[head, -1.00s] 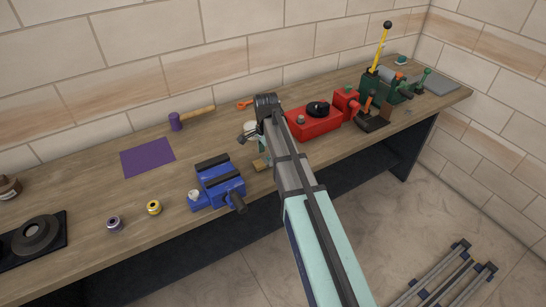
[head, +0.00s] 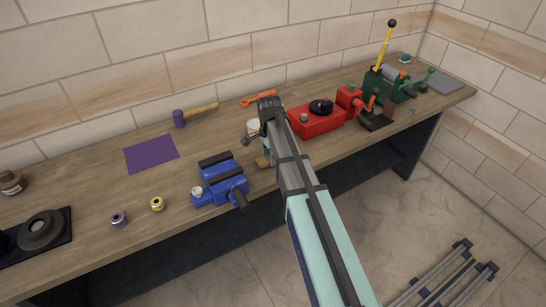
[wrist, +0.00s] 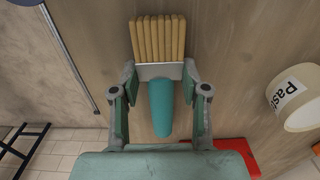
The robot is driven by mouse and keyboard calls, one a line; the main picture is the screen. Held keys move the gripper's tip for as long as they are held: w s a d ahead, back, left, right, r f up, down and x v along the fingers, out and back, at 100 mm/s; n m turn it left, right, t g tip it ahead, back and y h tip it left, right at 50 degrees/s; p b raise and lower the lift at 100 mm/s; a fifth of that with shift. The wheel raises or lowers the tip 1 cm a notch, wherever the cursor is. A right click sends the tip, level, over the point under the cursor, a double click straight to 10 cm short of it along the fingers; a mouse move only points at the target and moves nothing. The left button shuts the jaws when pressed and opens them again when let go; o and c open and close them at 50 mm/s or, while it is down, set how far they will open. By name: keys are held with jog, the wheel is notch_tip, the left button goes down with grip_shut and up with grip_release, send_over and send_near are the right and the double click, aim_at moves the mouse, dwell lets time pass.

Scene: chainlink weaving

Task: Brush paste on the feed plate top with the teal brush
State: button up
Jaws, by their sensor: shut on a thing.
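My gripper (wrist: 160,98) is shut on the teal brush (wrist: 160,108) in the wrist view. The teal handle lies between the fingers, and the wide tan bristles (wrist: 159,38) point away from my palm, over the wooden bench. The paste tub (wrist: 300,97), white with a partly cut-off label, stands to the right of the brush, apart from it. In the head view my gripper (head: 258,137) is low near the bench's front half, in front of the paste tub (head: 253,126). My arm hides most of the brush there. I cannot tell which part is the feed plate.
A blue vise (head: 219,183) stands left of my gripper and a red machine (head: 315,121) to its right. A green machine (head: 388,86) with a yellow lever is farther right.

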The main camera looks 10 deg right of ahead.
notch_tip(320, 180, up, 20)
jog(key=b, duration=0.5)
dwell(0.3)
jog(key=o, duration=0.3)
jog(key=c, duration=0.3)
